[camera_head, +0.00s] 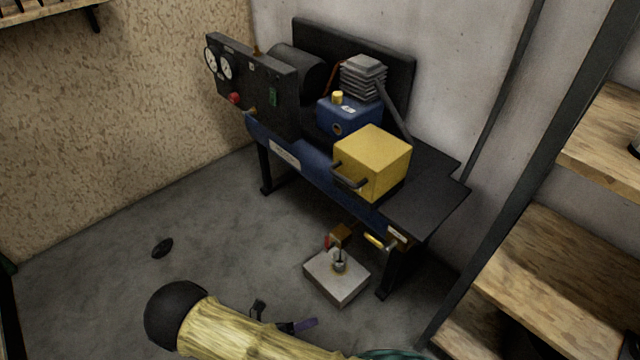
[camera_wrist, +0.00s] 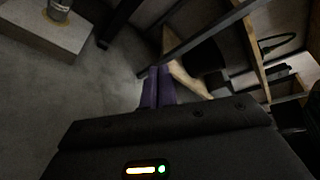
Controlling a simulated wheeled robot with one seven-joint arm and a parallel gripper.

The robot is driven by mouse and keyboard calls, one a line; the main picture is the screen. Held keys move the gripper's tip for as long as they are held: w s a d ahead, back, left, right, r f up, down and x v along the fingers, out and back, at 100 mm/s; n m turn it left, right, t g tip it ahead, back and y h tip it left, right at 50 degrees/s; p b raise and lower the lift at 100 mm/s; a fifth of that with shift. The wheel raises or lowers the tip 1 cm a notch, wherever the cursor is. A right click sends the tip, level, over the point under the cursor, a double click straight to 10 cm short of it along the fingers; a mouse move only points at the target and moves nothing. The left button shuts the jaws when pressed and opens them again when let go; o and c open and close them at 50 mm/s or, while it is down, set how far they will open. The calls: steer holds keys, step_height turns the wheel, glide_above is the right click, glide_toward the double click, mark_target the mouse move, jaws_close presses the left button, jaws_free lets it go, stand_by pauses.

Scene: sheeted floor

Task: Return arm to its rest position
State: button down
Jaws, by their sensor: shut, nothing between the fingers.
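My gripper (camera_wrist: 157,74) shows in the wrist view as two purple fingers lying side by side, shut with nothing between them. My arm (camera_head: 235,325), yellowish with a black rounded end, crosses the bottom of the head view and hides part of the gripper.
A dark workbench (camera_head: 440,180) carries a yellow box (camera_head: 375,160) and a blue machine (camera_head: 345,117). A pale block (camera_head: 335,277) with a metal cylinder on top stands on the floor. Wooden shelves (camera_head: 535,245) stand right. A small black object (camera_head: 162,248) lies on open floor at left.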

steer(key=d+r+m+g+y, duration=0.2)
steer(key=d+r+m+y, duration=0.65)
steer(key=r+m, duration=0.8)
steer(key=d+r+m+g+y, duration=0.2)
steer(key=d+r+m+y, duration=0.3)
steer(key=d+r+m, duration=1.15)
steer(key=a+r+m+p, duration=0.1)
steer(key=a+r+p, duration=0.2)
steer(key=r+p, duration=1.3)
steer(key=a+r+m+p, duration=0.1)
steer(key=a+r+p, duration=0.2)
steer(key=r+p, duration=1.3)
steer(key=p, duration=0.4)
steer(key=shift+w+r+m, duration=0.15)
steer(key=shift+w+m, duration=0.25)
steer(key=shift+a+h, duration=0.1)
steer(key=shift+h, duration=0.15)
